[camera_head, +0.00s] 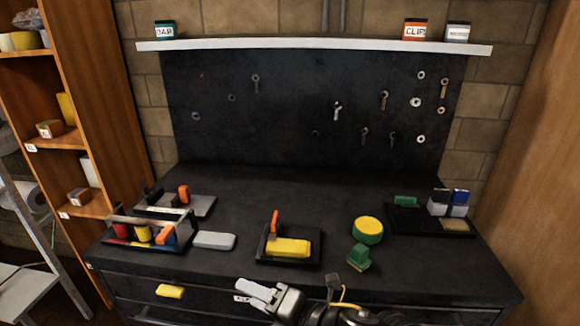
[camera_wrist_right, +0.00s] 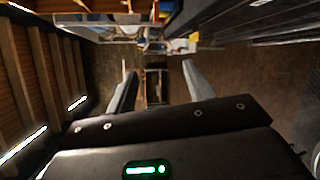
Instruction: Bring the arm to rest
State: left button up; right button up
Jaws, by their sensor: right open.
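My right gripper (camera_head: 258,294) is low in the middle of the head view, in front of the black workbench (camera_head: 300,190). Its jaws point left. In the right wrist view (camera_wrist_right: 160,88) its two fingers stand apart with nothing between them. The arm behind it comes in from the bottom edge, with a yellow cable along it. My left gripper does not show in the head view.
On the bench stand a black tray with a yellow block (camera_head: 288,247), a green-yellow round tin (camera_head: 367,230), a green item (camera_head: 358,257), a tool caddy (camera_head: 150,235) and a right-hand tray (camera_head: 405,220). A wooden shelf (camera_head: 100,120) stands left. Drawers are below the bench top.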

jog(key=s+d+f+m+t+h, duration=0.1)
jog(key=s+d+f+m+h, duration=0.1)
jog(key=d+f+m+h, duration=1.1)
jog(key=s+d+f+m+g, duration=0.5)
jog(key=s+d+f+m, duration=0.8)
jog(key=s+d+m, duration=0.4)
notch_tip(320, 180, down, 28)
jog(key=s+r+g, duration=0.1)
jog(key=s+g, duration=0.1)
jog(key=s+d+f+g, duration=0.1)
jog(key=s+d+f, duration=0.2)
jog(key=s+f, duration=1.1)
jog(key=shift+s+d+f+m+h, duration=0.2)
jog(key=shift+s+f+m+h, duration=0.15)
jog(key=shift+s, duration=0.35)
